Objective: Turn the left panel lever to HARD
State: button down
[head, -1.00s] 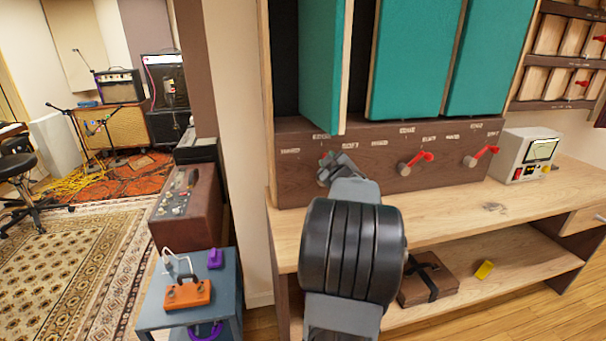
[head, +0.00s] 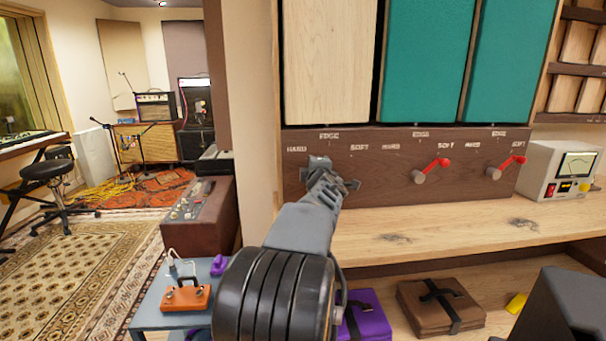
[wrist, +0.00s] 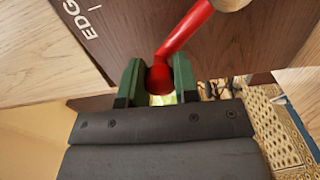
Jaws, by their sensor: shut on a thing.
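The left panel lever is red; the wrist view shows its shaft (wrist: 186,31) running up to a pale round hub (wrist: 231,3) on the brown control board. My gripper (wrist: 158,78) has its green fingers on both sides of the lever's knobbed end and is shut on it. In the head view my gripper (head: 325,180) is at the board below the left HARD (head: 297,149), EDGE (head: 329,136) and SOFT (head: 360,147) labels, and hides this lever. The left panel (head: 328,62) above shows a flat, light wood face.
The middle lever (head: 433,169) and right lever (head: 507,166) both tilt toward SOFT, under teal panels (head: 427,60). A meter box (head: 556,178) stands on the bench at right. A purple case (head: 366,315) and a brown case (head: 440,306) lie on the lower shelf.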

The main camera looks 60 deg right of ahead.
jog(key=shift+f+n+b, duration=0.3)
jog(key=shift+n, duration=0.1)
dwell(0.3)
jog(key=c, duration=1.1)
grip_release()
jog(key=shift+o, duration=1.2)
jog(key=shift+w+a, duration=0.1)
jog(key=shift+a, duration=0.05)
jog(key=shift+r, duration=0.1)
jog(key=p+v, duration=0.2)
jog(key=v, duration=1.1)
jog(key=shift+a, duration=0.35)
